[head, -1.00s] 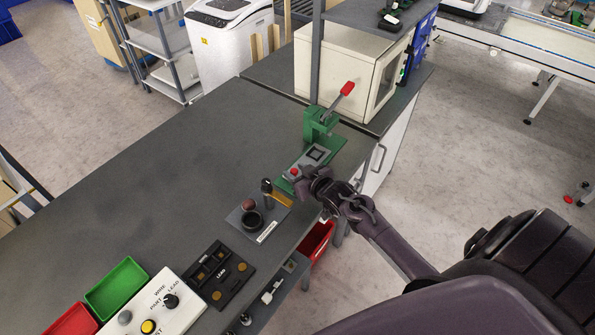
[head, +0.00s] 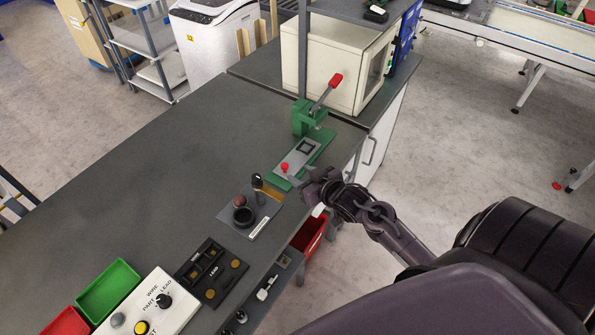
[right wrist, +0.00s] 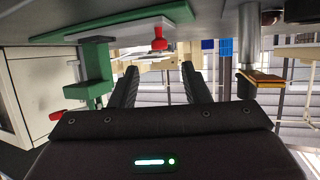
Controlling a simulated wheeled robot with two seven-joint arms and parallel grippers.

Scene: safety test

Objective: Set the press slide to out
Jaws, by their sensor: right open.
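The green press (head: 307,119) with a red-tipped lever (head: 335,80) stands near the bench's right edge. Its grey slide (head: 298,158) lies along the green base and carries a dark square nest and a red knob (head: 284,167) at its near end. My right gripper (head: 303,182) is open and empty by the front end of the press. In the right wrist view, which looks upside down, the red knob (right wrist: 159,42) lies ahead of the gap between my open fingers (right wrist: 159,70), not between them. My left gripper is not in view.
A plate with a dark round cup (head: 243,215) and a black-knobbed post (head: 257,181) sits close to my right gripper. A black lead tray (head: 211,272), a white control box (head: 150,305) and a green bin (head: 108,290) stand nearer. The bench's left half is clear.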

